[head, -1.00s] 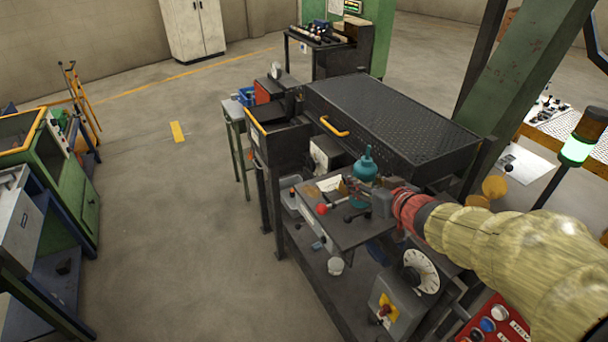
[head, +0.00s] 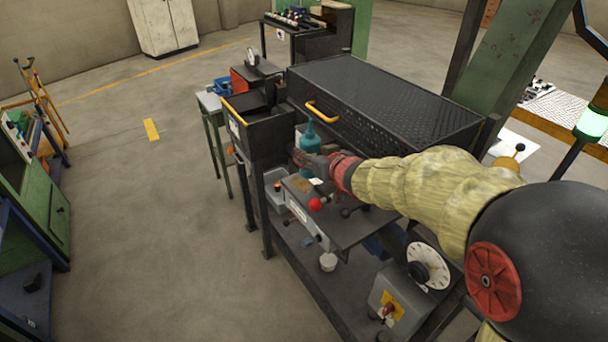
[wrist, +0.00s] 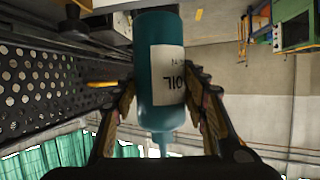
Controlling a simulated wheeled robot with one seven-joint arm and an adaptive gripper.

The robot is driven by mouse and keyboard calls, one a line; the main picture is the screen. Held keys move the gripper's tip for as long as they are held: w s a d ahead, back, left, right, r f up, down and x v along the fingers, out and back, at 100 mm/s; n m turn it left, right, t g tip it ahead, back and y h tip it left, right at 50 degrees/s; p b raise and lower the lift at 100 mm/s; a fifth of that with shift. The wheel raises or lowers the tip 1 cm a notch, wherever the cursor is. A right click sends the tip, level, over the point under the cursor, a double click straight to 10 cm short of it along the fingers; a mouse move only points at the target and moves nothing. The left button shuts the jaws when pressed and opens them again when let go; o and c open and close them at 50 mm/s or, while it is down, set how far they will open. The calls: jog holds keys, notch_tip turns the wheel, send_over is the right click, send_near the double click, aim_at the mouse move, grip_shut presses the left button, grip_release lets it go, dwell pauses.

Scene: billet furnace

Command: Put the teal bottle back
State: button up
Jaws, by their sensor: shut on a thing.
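The teal bottle (head: 309,139) stands upright in my gripper (head: 312,158), in front of the black perforated cover at the left end of the bench. In the wrist view the teal bottle (wrist: 160,75) shows a white label with "OIL" on it and a narrow nozzle. My gripper's fingers (wrist: 160,108) press on both its sides.
The black perforated cover (head: 385,95) with a yellow handle (head: 322,110) stands behind. A dark open box (head: 258,118) is to the left. Floor at left is clear.

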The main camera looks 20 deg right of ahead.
jog(key=shift+w+a+f+b, duration=0.3)
jog(key=shift+w+f, duration=0.2)
jog(key=shift+f, duration=0.1)
jog(key=shift+w+a+f+b, duration=0.3)
jog(key=shift+w+f, duration=0.15)
jog(key=shift+f, duration=0.15)
jog(key=shift+w+f+b, duration=0.2)
jog(key=shift+f+b, duration=0.65)
jog(key=shift+f, duration=0.85)
jog(key=shift+f, duration=0.2)
jog(key=o, duration=1.4)
